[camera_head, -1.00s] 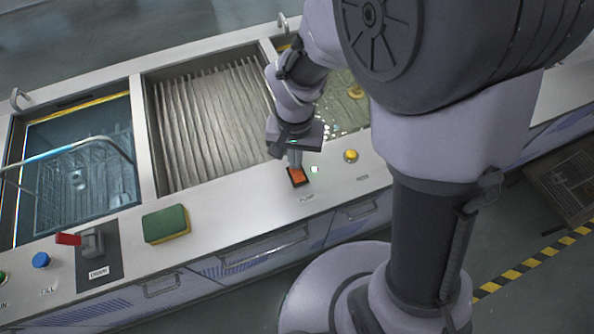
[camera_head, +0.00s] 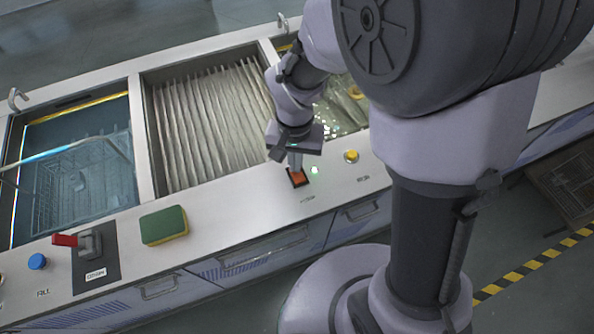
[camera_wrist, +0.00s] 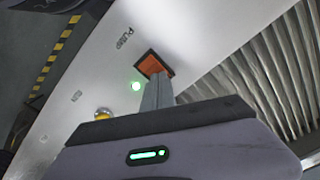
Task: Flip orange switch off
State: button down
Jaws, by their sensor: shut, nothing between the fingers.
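The orange rocker switch (camera_head: 298,178) sits in a dark frame on the steel counter, above the word PUMP. It also shows in the wrist view (camera_wrist: 151,65), partly covered by my fingers. My gripper (camera_head: 295,166) points down at the switch with its fingers shut and nothing between them. In the wrist view the fingertips (camera_wrist: 158,80) overlap the lower part of the switch; whether they press on it I cannot tell. A green light (camera_head: 314,170) glows on the counter just right of the switch, also lit in the wrist view (camera_wrist: 135,86).
A yellow button (camera_head: 351,156) is right of the switch. A green and yellow sponge (camera_head: 164,226), a red-handled lever (camera_head: 66,240) and a blue button (camera_head: 38,261) are to the left. Behind the switch is a ribbed basin (camera_head: 208,120); a water-filled tank (camera_head: 75,165) is further left.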

notch_tip(320, 180, up, 7)
jog(key=p, duration=0.5)
jog(key=shift+f, duration=0.1)
jog(key=s+d+r+t+y, duration=0.1)
jog(key=s+d+r+t, duration=0.2)
jog(key=r, duration=0.6)
jog(key=s+d+r+m+t+y+b, duration=0.1)
jog(key=s+d+r+t, duration=0.1)
jog(key=s+r, duration=0.6)
jog(key=shift+s+d+r+m+t, duration=0.15)
jog(key=shift+d+r+m+t, duration=0.2)
jog(key=shift+d, duration=0.5)
